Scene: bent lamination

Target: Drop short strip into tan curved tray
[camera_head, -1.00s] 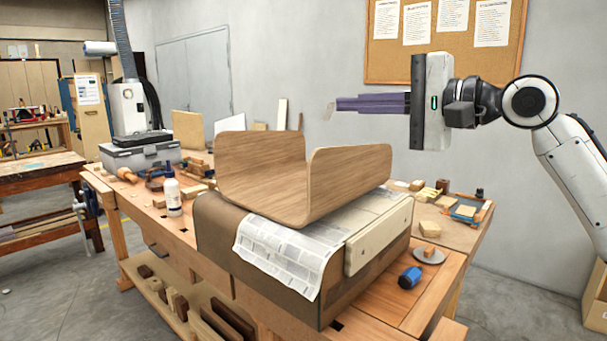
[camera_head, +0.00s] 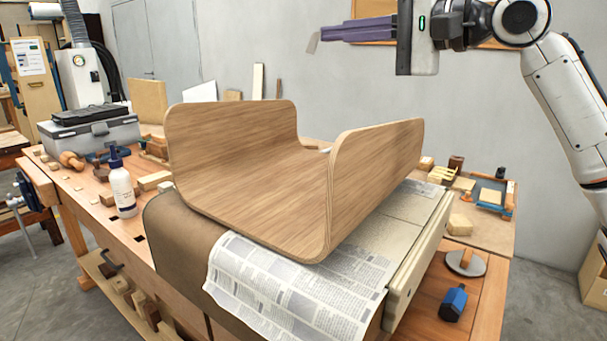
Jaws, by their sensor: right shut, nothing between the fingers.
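The tan curved tray (camera_head: 250,200) is a wood-grain U shape with two upright walls and rounded corners. It stands on the newspaper-covered block in the middle. My right gripper (camera_head: 324,34) comes in from the right, high above the tray, with its long purple fingers pointing left. It is shut with nothing between the fingers. A small thin greyish piece shows at the fingertips; I cannot tell what it is. I cannot make out the short strip for certain. Part of the tray's inside is hidden behind its near right wall. My left gripper is not in view.
Newspaper (camera_head: 300,290) hangs over the block's front. A glue bottle (camera_head: 121,185) stands left of the tray on the bench. A blue-capped tool (camera_head: 453,303) and a round disc with a knob (camera_head: 466,263) lie at right. A grey case (camera_head: 90,130) is behind left.

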